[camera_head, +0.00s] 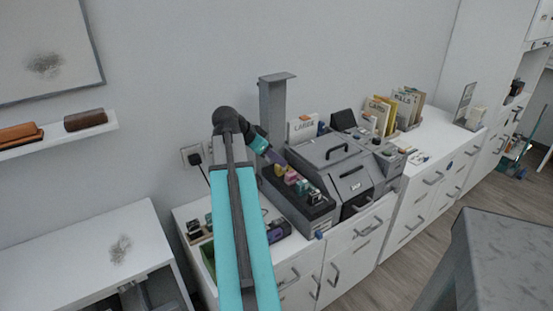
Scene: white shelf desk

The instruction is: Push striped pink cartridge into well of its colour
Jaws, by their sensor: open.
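A dark grey rack (317,222) stands on the white counter, with a row of small coloured pieces on its black top. A pink piece (291,178) in that row looks like the pink cartridge; its stripes are too small to make out. A yellow piece (281,169) sits on its far-left side, and a green one (302,187) on its near-right side. My gripper (278,164) is open at the far-left end of the row, close to the yellow piece. I cannot tell whether it touches anything. The wells are too small to make out.
A grey lidded machine (345,170) with black handles stands right of the rack. A grey post (277,100) rises behind it. A dark purple object (278,231) lies on the counter left of the rack. A grey-topped table (510,250) stands at front right.

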